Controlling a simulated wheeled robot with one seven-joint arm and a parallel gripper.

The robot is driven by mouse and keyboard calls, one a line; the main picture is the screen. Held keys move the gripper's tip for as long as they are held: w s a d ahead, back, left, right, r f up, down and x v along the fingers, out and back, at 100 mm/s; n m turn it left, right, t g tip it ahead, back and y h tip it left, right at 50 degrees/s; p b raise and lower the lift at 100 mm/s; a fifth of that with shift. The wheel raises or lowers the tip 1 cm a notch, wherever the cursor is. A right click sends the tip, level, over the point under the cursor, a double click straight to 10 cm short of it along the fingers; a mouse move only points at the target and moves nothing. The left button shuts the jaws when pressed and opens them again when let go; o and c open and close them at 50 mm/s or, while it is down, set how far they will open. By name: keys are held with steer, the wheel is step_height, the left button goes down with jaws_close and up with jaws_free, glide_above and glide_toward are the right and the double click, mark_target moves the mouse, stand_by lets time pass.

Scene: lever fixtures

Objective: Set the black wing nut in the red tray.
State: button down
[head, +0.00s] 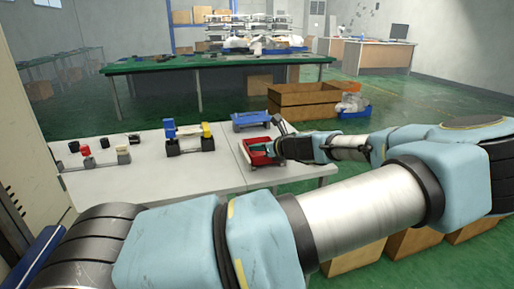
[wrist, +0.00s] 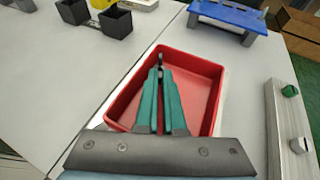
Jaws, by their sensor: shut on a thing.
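The red tray (wrist: 208,64) lies on the white table under my gripper (wrist: 160,72), and it also shows in the head view (head: 257,159). My gripper's teal fingers reach over the inside of the tray and are shut on a small dark piece, the black wing nut (wrist: 160,56), at their tips. Most of the wing nut is hidden between the fingers. I cannot tell whether it touches the tray floor. In the head view my gripper (head: 265,148) is over the tray, and the wing nut cannot be made out.
A blue rack (head: 251,120) stands behind the tray. A fixture with blue and yellow parts (head: 188,138) and smaller black and red fixtures (head: 86,152) stand to the left.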

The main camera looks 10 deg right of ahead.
steer(key=c, duration=1.3)
jaws_free()
steer(key=shift+f, duration=0.1)
steer(key=b+v, duration=0.1)
steer(key=v, duration=1.1)
